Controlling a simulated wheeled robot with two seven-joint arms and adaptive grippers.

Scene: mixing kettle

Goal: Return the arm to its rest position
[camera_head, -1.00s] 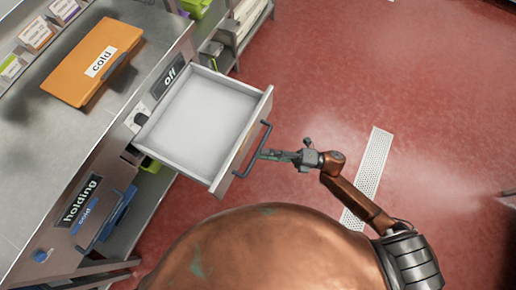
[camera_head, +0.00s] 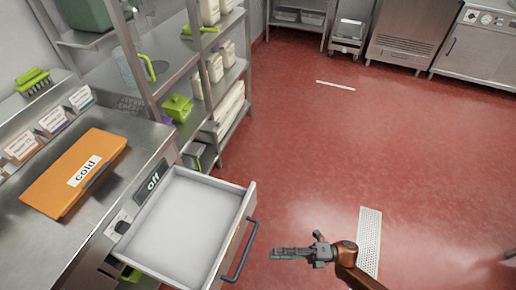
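My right arm (camera_head: 352,268) comes in at the bottom edge, right of centre. Its gripper (camera_head: 276,254) points left, with its fingers side-on, so I cannot tell whether they are open or shut. I see nothing held in it. An open, empty drawer (camera_head: 183,228) sticks out from the steel counter, with a dark handle (camera_head: 241,252) on its front. The fingertips are to the right of the handle, with a gap between them in the picture. My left gripper is not in view.
The counter (camera_head: 30,240) with an orange "cold" folder (camera_head: 75,172) is on the left. A steel shelf rack (camera_head: 187,55) with containers stands behind the drawer. Steel appliances (camera_head: 410,38) line the far wall.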

